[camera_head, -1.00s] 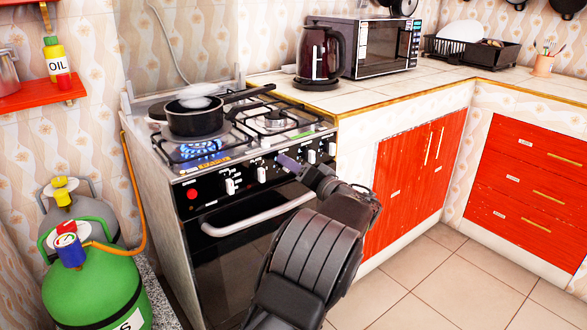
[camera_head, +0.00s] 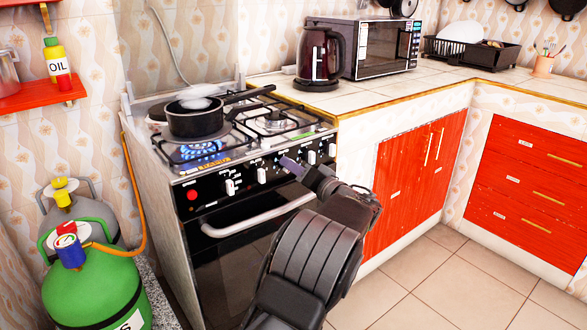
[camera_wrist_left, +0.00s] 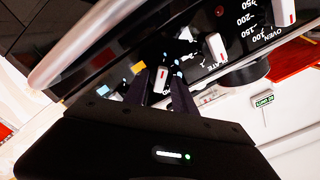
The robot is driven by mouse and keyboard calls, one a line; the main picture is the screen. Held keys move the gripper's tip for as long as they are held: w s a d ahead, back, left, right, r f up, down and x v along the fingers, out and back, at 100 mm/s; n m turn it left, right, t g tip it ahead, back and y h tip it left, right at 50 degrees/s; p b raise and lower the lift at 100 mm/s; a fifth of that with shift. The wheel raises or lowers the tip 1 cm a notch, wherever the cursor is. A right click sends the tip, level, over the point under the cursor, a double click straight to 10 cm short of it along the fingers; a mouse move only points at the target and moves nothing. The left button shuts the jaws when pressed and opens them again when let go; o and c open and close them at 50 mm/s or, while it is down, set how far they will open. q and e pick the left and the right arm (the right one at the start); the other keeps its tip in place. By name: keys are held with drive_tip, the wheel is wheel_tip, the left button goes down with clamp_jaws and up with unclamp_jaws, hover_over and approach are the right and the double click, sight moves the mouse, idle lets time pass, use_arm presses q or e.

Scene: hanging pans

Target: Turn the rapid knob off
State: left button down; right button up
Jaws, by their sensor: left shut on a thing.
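The stove's (camera_head: 270,235) front panel carries a row of white knobs, including knobs at its left part (camera_head: 230,187), middle (camera_head: 262,174) and right end (camera_head: 332,149). My left gripper (camera_head: 290,164) is at the panel between the middle and right knobs. In the left wrist view, its two dark fingers (camera_wrist_left: 161,92) are shut on a white knob with a red mark (camera_wrist_left: 161,79), one finger on each side. The gripper hides this knob in the head view. The label naming the rapid knob is unreadable. A blue flame (camera_head: 201,150) burns at the front left burner. My right gripper is out of view.
A black pan (camera_head: 195,122) sits over the lit burner, its handle pointing right. The oven handle (camera_head: 258,215) runs below the knobs. A green gas cylinder (camera_head: 90,295) stands left of the stove. The floor at right (camera_head: 430,290) is clear.

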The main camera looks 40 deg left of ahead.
use_arm(q)
drive_tip(key=shift+m, duration=0.5)
drive_tip(key=shift+s+f+m+p, duration=0.1)
drive_tip(key=shift+f+m+p, duration=0.05)
drive_tip(key=shift+m+p, duration=5.5)
drive_tip(key=shift+f+m+p, duration=0.15)
drive_tip(key=shift+m+p, duration=3.8)
drive_tip(key=shift+m, duration=3.4)
drive_tip(key=c, duration=1)
unclamp_jaws()
drive_tip(key=shift+c, duration=0.2)
drive_tip(key=shift+d, duration=0.1)
